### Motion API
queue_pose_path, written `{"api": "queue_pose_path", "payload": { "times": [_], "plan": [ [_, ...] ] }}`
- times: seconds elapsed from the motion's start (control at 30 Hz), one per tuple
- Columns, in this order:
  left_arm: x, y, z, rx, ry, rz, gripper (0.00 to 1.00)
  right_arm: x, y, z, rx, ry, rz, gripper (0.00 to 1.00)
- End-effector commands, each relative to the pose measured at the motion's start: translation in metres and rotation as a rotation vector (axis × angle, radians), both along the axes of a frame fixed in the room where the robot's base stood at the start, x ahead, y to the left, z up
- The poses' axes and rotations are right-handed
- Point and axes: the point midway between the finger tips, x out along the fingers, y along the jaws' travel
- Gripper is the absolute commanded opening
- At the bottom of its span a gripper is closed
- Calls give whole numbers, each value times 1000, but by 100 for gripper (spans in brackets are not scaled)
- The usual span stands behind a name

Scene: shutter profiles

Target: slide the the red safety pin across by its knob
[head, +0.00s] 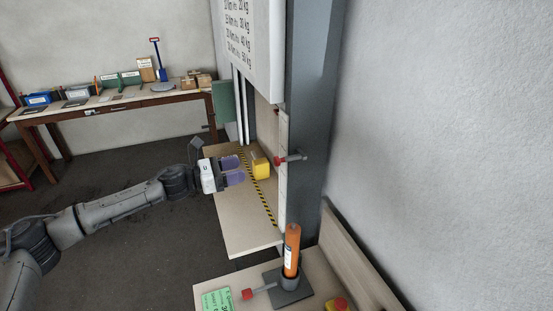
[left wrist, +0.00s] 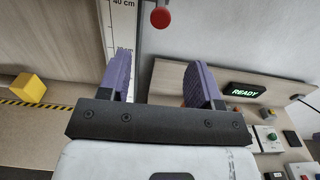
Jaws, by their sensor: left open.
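The red safety pin's round knob (head: 279,160) is at the left end of a short grey rod that sticks out from the grey post. In the left wrist view the red knob (left wrist: 160,17) shows at the top, beyond the fingertips and roughly centred between them. My left gripper (head: 238,171) is open and empty, left of the knob and apart from it. Its two purple fingers also show in the left wrist view (left wrist: 158,75), spread wide with nothing between them. My right gripper is in neither view.
A yellow block (head: 261,168) stands between my left gripper and the post, by a black-yellow striped line (head: 262,200). Below, an orange cylinder (head: 292,250) stands in a dark holder beside another red knob (head: 247,294). A READY display (left wrist: 246,90) is at right in the wrist view.

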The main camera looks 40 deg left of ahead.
Motion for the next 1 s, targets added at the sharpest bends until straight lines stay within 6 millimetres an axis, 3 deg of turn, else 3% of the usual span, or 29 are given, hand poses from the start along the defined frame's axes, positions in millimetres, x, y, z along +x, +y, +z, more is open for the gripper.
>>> {"api": "queue_pose_path", "payload": {
  "times": [0.13,0.6,1.0],
  "plan": [
    [16,-10,7,-3,-3,-3,58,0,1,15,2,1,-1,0],
    [82,-48,5,-4,-1,-2,58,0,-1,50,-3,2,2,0],
    [107,-63,1,-1,2,-1,58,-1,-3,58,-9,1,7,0]
  ]
}}
